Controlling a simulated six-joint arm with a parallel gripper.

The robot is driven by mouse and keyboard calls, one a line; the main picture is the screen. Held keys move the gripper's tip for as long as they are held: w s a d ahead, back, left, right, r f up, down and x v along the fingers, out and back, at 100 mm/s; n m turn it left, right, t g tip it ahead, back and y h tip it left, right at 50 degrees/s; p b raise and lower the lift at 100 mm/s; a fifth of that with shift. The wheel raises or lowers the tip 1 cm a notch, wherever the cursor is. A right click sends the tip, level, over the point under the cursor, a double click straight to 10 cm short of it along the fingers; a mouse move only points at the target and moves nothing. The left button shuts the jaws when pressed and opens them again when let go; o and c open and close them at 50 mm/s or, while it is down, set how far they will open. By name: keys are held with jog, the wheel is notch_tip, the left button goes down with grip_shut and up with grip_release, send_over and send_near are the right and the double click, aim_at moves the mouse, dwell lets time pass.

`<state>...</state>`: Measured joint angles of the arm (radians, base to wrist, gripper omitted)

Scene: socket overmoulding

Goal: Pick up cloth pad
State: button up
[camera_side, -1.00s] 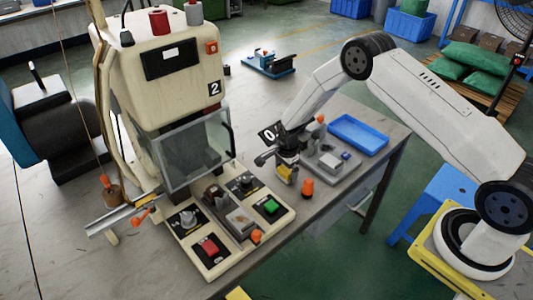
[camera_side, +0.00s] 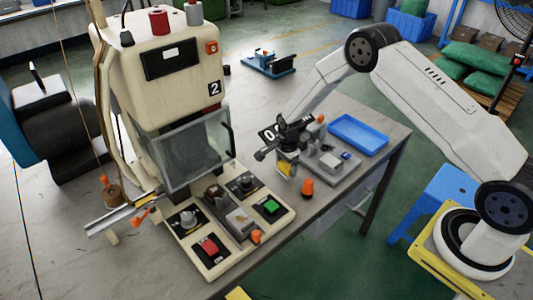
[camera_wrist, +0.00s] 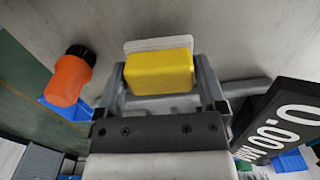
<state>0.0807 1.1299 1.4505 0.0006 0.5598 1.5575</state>
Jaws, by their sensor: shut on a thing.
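The cloth pad is a yellow block with a pale layer along its far side. In the wrist view the pad (camera_wrist: 158,74) sits between the two fingers of my gripper (camera_wrist: 160,78), which is shut on it. In the side view the yellow pad (camera_side: 285,168) shows at the lower end of my gripper (camera_side: 284,164), above the table between the press and the grey fixture. The pad's lower edge is close to the table; whether it touches cannot be told.
A grey fixture (camera_side: 325,162) and a blue tray (camera_side: 359,136) lie behind. The cream press (camera_side: 165,70) and its base with buttons (camera_side: 210,246) stand left.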

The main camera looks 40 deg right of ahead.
jog(key=s+r, duration=1)
jog(key=s, duration=0.4)
jog(key=shift+a+r, duration=0.4)
jog(key=shift+a, duration=0.05)
jog(key=o, duration=0.5)
jog(key=c, duration=0.4)
